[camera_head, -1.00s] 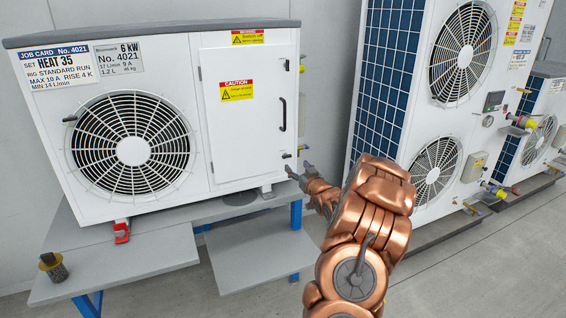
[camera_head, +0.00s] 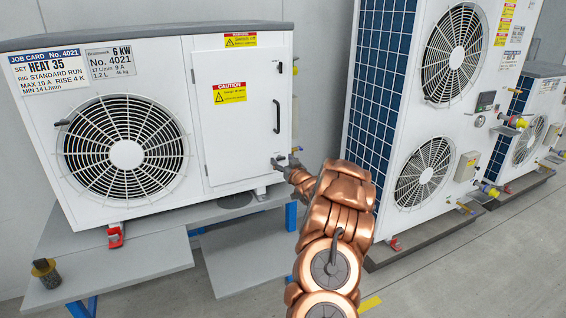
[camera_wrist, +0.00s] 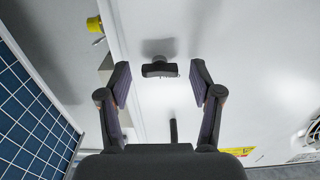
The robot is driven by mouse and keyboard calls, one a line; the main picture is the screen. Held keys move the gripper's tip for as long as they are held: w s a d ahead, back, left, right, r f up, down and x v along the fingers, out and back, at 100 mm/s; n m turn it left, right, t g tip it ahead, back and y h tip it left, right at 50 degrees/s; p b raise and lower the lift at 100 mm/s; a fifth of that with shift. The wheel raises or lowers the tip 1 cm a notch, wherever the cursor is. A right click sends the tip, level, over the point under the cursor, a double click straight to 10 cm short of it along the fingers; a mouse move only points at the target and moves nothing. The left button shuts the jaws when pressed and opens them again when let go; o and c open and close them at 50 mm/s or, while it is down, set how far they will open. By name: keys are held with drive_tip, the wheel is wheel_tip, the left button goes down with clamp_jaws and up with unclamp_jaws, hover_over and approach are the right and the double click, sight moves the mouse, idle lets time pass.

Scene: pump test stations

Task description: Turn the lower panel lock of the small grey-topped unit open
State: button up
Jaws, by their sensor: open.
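The small grey-topped unit (camera_head: 150,36) stands at the left in the head view, with a white side panel (camera_head: 235,140). In the wrist view the lower panel lock (camera_wrist: 160,70) is a dark knob with a bar across the picture, standing out from the white panel. My gripper (camera_head: 282,162) is at the panel's lower right corner in the head view and hides the lock there. In the wrist view my gripper (camera_wrist: 160,74) is open, one finger on each side of the lock, with gaps showing on both sides.
The panel's black handle (camera_head: 277,115) is above my gripper, and it shows in the wrist view (camera_wrist: 173,130). A taller unit with a blue grid side (camera_head: 375,100) stands to the right. A yellow-capped fitting (camera_wrist: 95,24) shows in the wrist view.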

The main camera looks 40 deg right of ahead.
drive_tip(key=c, duration=1.1)
drive_tip(key=shift+c, duration=0.2)
drive_tip(key=shift+f+b, duration=0.1)
drive_tip(key=shift+b, duration=0.25)
drive_tip(key=n+b, duration=0.8)
drive_tip(key=b, duration=0.1)
drive_tip(key=n+b, duration=0.4)
drive_tip(key=n, duration=0.1)
drive_tip(key=shift+f+b, duration=0.25)
drive_tip(key=shift+b, duration=0.1)
drive_tip(key=n+b, duration=0.4)
drive_tip(key=shift+r+n+b, duration=0.25)
drive_tip(key=shift+n+b, duration=0.05)
drive_tip(key=shift+n, duration=0.1)
